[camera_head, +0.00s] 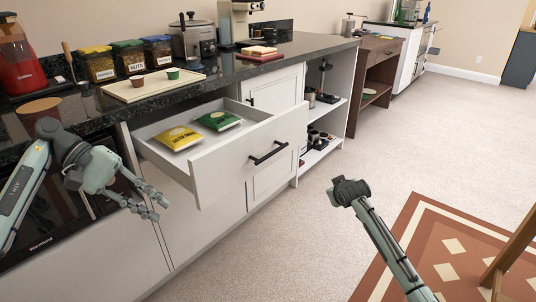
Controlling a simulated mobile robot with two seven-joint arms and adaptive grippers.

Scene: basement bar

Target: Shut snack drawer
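The white snack drawer (240,170) is pulled open from the counter, with a black bar handle (268,153) on its front. A yellow snack packet (179,138) and a green snack packet (219,120) lie inside it. My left gripper (153,203) is to the left of the drawer, beside its left side and apart from the front. Its fingers are spread and hold nothing. My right gripper (347,190) is over the floor, to the right of the drawer and well apart from it. Its fingers are not clearly visible.
The dark countertop (225,78) carries a cream tray (150,88), several jars and a slow cooker (194,38). An open shelf (325,112) stands right of the drawer. A patterned rug (400,262) and a wooden leg (510,255) are at lower right. The floor before the drawer is clear.

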